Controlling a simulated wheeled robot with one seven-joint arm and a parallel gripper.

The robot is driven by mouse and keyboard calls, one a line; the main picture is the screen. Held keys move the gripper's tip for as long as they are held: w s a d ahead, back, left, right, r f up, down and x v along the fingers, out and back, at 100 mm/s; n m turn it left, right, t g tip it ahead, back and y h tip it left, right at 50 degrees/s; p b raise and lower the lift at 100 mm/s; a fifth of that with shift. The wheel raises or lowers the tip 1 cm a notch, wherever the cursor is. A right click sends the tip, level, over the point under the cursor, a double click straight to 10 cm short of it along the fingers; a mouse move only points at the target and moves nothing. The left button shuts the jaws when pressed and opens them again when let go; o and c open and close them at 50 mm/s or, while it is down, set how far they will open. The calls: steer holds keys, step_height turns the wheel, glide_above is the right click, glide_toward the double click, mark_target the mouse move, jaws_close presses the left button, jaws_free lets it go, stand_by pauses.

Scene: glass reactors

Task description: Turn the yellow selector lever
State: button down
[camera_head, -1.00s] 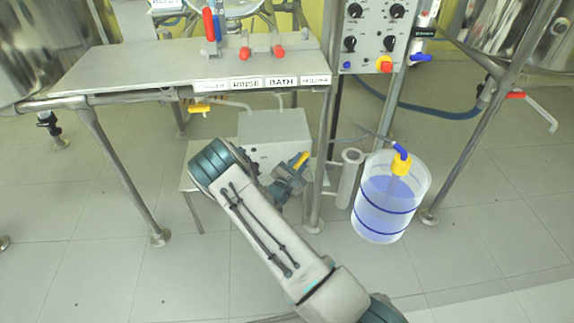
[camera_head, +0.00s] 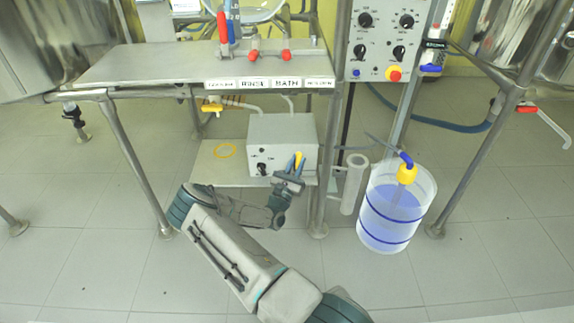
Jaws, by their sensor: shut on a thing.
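The yellow selector lever (camera_head: 298,159) shows at the right side of a grey box below the bench, between the blue-grey fingers of my gripper (camera_head: 294,165). It stands nearly upright, tilted a little. My gripper is shut on it, and the fingers hide its lower part. My arm reaches in from the bottom of the picture, low in front of the shelf.
A yellow valve handle (camera_head: 212,107) hangs under the bench. A bench leg (camera_head: 319,190) and a bucket of blue liquid (camera_head: 378,229) are to the right.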

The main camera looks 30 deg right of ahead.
stand_by(0.4)
steer(key=c, duration=1.3)
jaws_free()
steer(key=shift+a, duration=0.1)
steer(key=p+v, duration=0.3)
steer(key=v, duration=1)
steer(key=shift+s+a+f, duration=0.1)
steer(key=shift+s+f, duration=0.2)
steer(key=s+r+m+g+y+p, duration=0.1)
steer(key=s+r+m+g+p, duration=0.25)
steer(key=r+m+g, duration=0.4)
steer(key=s+r+m+g+y+p, duration=0.25)
steer(key=r+m+g+p, duration=0.2)
steer(key=r, duration=0.65)
steer(key=s+r+m+g+y+p, duration=0.1)
steer(key=s+r+m+g+p, duration=0.4)
steer(key=r, duration=0.4)
steer(key=s+a+r+m+t+y+p, duration=0.2)
steer(key=s+a+r+y+p, duration=0.2)
steer(key=r, duration=0.8)
steer(key=s+a+r+m+t+y+p, duration=0.2)
steer(key=s+a+r+m+y+p, duration=0.1)
steer(key=r, duration=0.9)
steer(key=s+a+r+m+t+y+p, duration=0.2)
steer(key=s+a+r+y+p, duration=0.4)
steer(key=a+r+p, duration=0.3)
step_height(320, 180, up, 3)
steer(key=shift+r+m+t+y+p, duration=0.25)
steer(key=shift+m+t+y+p, duration=0.15)
steer(key=shift+m+y+p, duration=0.3)
